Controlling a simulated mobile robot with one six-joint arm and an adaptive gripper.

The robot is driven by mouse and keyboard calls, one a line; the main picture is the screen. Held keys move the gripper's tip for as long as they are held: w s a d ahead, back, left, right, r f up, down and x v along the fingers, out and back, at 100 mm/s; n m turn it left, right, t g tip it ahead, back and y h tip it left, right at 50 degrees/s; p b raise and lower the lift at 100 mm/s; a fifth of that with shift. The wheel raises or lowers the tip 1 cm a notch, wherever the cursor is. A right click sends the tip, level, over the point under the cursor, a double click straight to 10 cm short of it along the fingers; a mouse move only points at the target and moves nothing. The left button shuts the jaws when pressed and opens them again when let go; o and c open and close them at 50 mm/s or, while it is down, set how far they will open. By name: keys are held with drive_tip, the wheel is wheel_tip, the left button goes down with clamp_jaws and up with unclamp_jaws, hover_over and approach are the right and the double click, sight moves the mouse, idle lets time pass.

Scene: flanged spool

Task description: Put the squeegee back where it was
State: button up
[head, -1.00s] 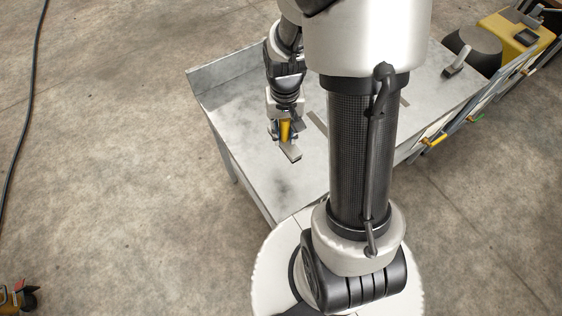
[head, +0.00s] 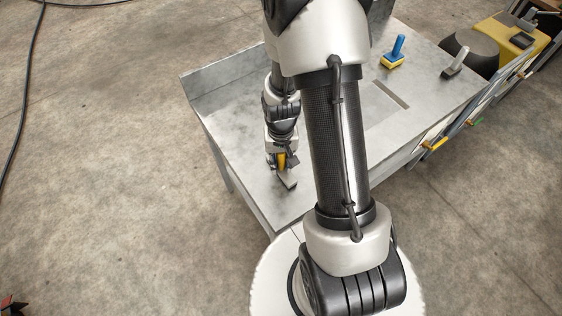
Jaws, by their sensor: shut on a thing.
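My gripper (head: 280,167) is low over the left part of the grey metal table (head: 225,110), near its front edge. It is shut on a tool with a yellow handle (head: 282,160) and a flat grey head (head: 288,182), which I take to be the squeegee. The head points down and toward the front right. I cannot tell whether it touches the table top. The jaws partly hide the handle.
A blue-handled tool with a yellow base (head: 394,54) and a grey-handled tool (head: 455,64) stand at the back right. A dark round spool-like thing (head: 470,47) is beside them. A pale rectangle with a dark strip (head: 390,94) marks the table's middle right.

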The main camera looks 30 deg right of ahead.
drive_tip(key=o, duration=0.6)
drive_tip(key=shift+f, duration=0.15)
drive_tip(key=shift+c, duration=0.2)
drive_tip(key=o, duration=0.5)
drive_tip(key=shift+c, duration=0.2)
wheel_tip(320, 180, up, 13)
drive_tip(key=p, duration=0.3)
drive_tip(key=shift+f+p, duration=0.2)
drive_tip(key=shift+p, duration=0.2)
drive_tip(key=s+a+r+n+t, duration=0.1)
drive_tip(key=s+a+r, duration=0.2)
drive_tip(key=r, duration=0.4)
drive_tip(key=s+a+r+n+t, duration=0.2)
drive_tip(key=s+a+r, duration=0.2)
drive_tip(key=s+r, duration=0.2)
drive_tip(key=s+a+r+n+t, duration=0.1)
drive_tip(key=s+a+r+n, duration=0.1)
drive_tip(key=r, duration=0.7)
drive_tip(key=s+a, duration=0.1)
drive_tip(key=s, duration=0.1)
drive_tip(key=shift+s+a+r+t, duration=0.25)
drive_tip(key=shift+s+a+t, duration=0.05)
drive_tip(key=shift+a, duration=0.05)
